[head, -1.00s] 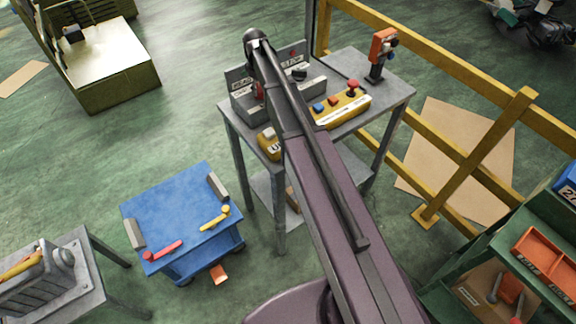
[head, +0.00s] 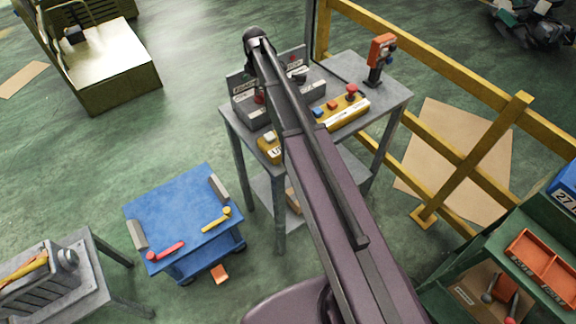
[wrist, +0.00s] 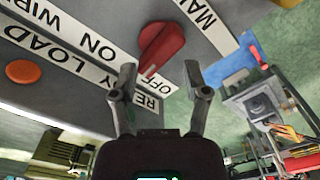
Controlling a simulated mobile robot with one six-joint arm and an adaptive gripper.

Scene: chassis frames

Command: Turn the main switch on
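The main switch is a red rotary knob (wrist: 160,45) on a grey panel, large in the wrist view. A label beginning "MAI" is beside it, and its white mark is by the "OFF" label (wrist: 159,84). My gripper (wrist: 161,74) is open, its two fingers apart just below the knob in the picture, with nothing between them. I cannot tell whether a fingertip touches the panel. In the head view my arm covers part of the grey control box (head: 252,108); a bit of red shows beside the arm, and my fingers are hidden.
The grey table (head: 391,97) also bears a yellow button box (head: 349,115) and an orange upright device (head: 380,50). An orange button (wrist: 23,72) is on the panel. A yellow railing (head: 470,85) stands behind, a blue cart (head: 180,215) at left, a green shelf (head: 470,250) at right.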

